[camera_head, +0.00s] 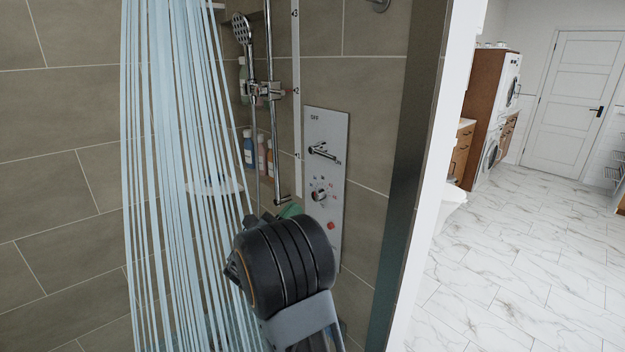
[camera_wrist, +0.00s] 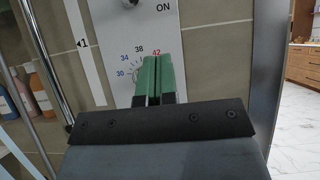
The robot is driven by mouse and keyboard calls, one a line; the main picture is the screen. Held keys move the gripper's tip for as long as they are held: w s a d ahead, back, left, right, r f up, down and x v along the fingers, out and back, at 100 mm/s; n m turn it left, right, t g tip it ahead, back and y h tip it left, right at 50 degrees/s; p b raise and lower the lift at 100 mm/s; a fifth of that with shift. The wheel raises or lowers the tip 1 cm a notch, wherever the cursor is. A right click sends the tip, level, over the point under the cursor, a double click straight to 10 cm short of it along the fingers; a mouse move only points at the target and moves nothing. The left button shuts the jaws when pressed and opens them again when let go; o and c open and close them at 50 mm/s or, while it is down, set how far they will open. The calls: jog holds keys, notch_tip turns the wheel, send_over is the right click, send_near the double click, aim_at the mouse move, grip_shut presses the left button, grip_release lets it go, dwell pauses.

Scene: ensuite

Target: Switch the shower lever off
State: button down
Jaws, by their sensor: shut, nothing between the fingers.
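The shower lever (camera_head: 320,152) is a chrome handle on a pale control panel (camera_head: 328,125). It lies roughly sideways, its end close to the ON mark, with OFF printed above it. Water (camera_head: 175,130) streams down in the head view. My gripper (camera_head: 290,211), with green fingers, is below and left of the lever, mostly hidden behind my dark wrist. In the wrist view my gripper (camera_wrist: 153,77) is shut and empty, its fingers in front of the temperature dial marked 30 to 42. Only the lever's edge (camera_wrist: 131,3) shows at the top there, beyond the fingertips.
A hand shower (camera_head: 243,30) hangs on a vertical rail (camera_head: 271,120) left of the panel. Bottles (camera_head: 262,153) stand on shelves behind the water. A dark upright edge (camera_head: 408,170) bounds the shower on the right. Open marble floor (camera_head: 520,250) lies beyond it.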

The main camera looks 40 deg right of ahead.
jog(key=a+r+p+x, duration=0.1)
jog(key=p+x, duration=0.3)
jog(key=x, duration=0.8)
jog(key=shift+r, duration=0.8)
jog(key=shift+r+n+t+p, duration=0.2)
jog(key=shift+n+t+p, duration=0.15)
jog(key=shift+p, duration=0.2)
